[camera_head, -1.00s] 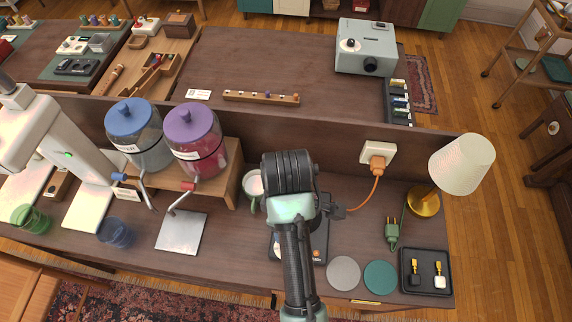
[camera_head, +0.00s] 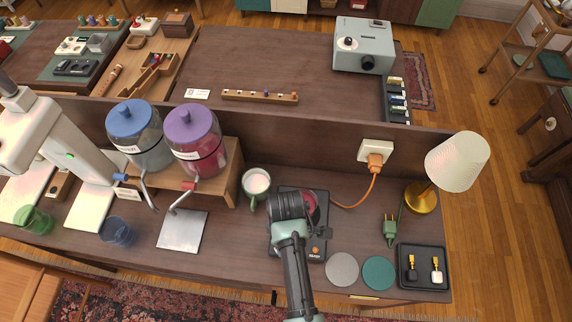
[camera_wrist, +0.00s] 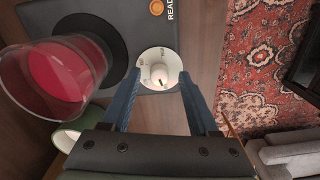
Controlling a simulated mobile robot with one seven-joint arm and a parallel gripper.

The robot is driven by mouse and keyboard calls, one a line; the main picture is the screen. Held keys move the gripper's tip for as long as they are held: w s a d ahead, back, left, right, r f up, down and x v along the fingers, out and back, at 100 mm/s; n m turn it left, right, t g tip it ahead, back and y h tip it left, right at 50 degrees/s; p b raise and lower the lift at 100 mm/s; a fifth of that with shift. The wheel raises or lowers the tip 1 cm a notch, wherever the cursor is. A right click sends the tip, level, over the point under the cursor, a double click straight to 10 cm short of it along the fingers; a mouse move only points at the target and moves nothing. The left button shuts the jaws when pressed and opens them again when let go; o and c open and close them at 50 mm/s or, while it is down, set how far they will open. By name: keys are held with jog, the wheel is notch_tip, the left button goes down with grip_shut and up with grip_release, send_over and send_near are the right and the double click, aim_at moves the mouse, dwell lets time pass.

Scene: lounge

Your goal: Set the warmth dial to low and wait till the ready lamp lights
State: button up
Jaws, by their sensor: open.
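The black warmer (camera_head: 274,243) lies on the desk below the green mug, partly hidden by my arm. In the wrist view its white round dial (camera_wrist: 160,70) sits between my fingertips. A glass of red liquid (camera_wrist: 62,75) stands on the warmer's round plate. My gripper (camera_wrist: 161,82) is open around the dial; contact is not clear.
A green mug with pale contents (camera_head: 257,183) stands just left of the warmer. Two coasters (camera_head: 342,270), a black tray (camera_head: 423,290), a green plug (camera_head: 390,230) and a lamp (camera_head: 457,165) are to the right. An orange cable runs to the socket (camera_head: 376,152).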

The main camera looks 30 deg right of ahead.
grip_shut()
dwell(0.3)
jog(key=shift+m, duration=0.3)
jog(key=m+p, duration=0.1)
jog(key=m, duration=0.1)
jog(key=shift+r+m+p, duration=0.15)
jog(key=shift+m+p, duration=0.15)
jog(key=m+p, duration=0.1)
jog(key=m, duration=0.2)
jog(key=shift+m, duration=0.3)
jog(key=m+p, duration=0.1)
jog(key=m, duration=0.2)
jog(key=shift+m, duration=0.3)
jog(key=shift+m+p, duration=0.5)
jog(key=shift+m, duration=1.1)
